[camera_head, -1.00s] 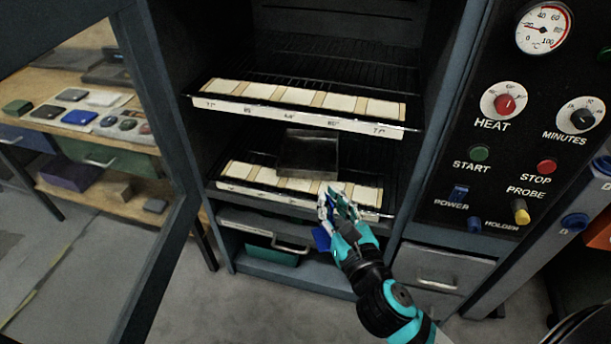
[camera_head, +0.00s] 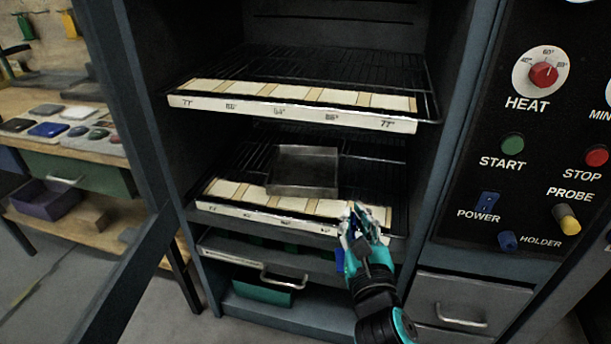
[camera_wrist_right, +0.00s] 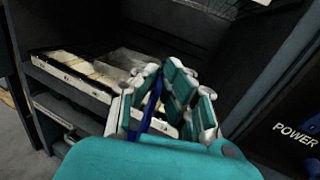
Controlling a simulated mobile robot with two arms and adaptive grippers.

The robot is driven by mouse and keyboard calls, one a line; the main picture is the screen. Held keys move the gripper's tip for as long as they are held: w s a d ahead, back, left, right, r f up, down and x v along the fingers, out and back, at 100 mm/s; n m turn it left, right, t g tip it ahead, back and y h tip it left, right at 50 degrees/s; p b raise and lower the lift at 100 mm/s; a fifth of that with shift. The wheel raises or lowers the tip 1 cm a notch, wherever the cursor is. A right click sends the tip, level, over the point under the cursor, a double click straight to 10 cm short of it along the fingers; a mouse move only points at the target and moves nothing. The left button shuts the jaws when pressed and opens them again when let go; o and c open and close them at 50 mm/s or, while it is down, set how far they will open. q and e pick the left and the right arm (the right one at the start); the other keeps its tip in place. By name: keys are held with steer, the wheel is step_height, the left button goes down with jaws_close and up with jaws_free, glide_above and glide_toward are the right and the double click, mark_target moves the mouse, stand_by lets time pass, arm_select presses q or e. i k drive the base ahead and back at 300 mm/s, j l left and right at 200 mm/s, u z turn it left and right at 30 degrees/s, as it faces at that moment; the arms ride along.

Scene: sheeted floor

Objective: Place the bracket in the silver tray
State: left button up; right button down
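The silver tray (camera_head: 304,168) is a shallow grey metal pan on the lower wire rack of the open oven cabinet. My right gripper (camera_head: 362,222) is at the front edge of that rack, to the right of the tray and nearer me. In the right wrist view my right gripper (camera_wrist_right: 160,84) has its fingers closed around a blue piece, the bracket (camera_wrist_right: 150,108). A blue part of the bracket (camera_head: 340,261) also shows beside the fingers in the head view; the fingers hide the rest. My left gripper is not in view.
An upper rack (camera_head: 290,109) with a labelled strip hangs above the tray. A lower labelled strip (camera_head: 265,217) fronts the tray's rack. The oven door stands open at left. A control panel (camera_head: 540,150) is at right, and a workbench with several small items at far left.

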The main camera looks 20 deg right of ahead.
mark_target(304, 173)
steer(key=i+l, duration=0.25)
steer(key=i, duration=0.15)
steer(key=i+l, duration=0.25)
steer(key=i, duration=0.15)
